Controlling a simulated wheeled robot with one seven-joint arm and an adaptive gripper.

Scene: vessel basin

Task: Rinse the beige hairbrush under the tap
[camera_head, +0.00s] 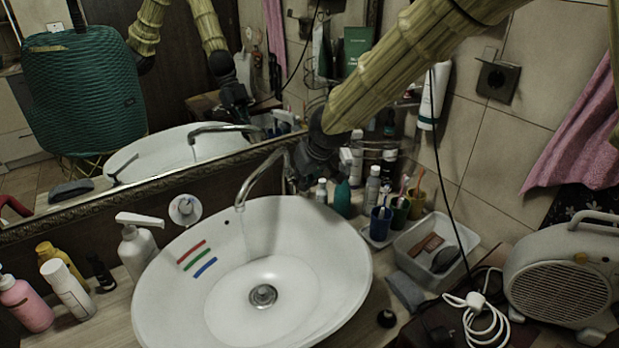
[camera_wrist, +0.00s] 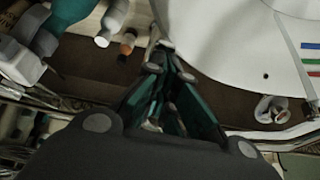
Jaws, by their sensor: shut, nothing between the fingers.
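The chrome tap (camera_head: 262,172) arches over the white basin (camera_head: 345,262), and a faint stream of water (camera_head: 241,232) seems to fall from its spout. My gripper (camera_head: 303,178) is close to the tap's base at the basin's back edge. In the wrist view its fingers (camera_wrist: 163,52) are shut and empty beside the basin rim; contact with the tap cannot be told. No clearly beige hairbrush is distinguishable. A light tray (camera_head: 404,246) right of the basin holds a brown flat item (camera_head: 427,243) and a dark oval item (camera_head: 446,259), possibly brushes.
Bottles (camera_head: 372,187) and toothbrush cups (camera_head: 380,222) crowd the area behind and right of the basin. A soap dispenser (camera_head: 137,247) and other bottles stand left. A fan heater (camera_head: 562,272) and white cable (camera_head: 479,316) lie right. The basin bowl holds no loose objects.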

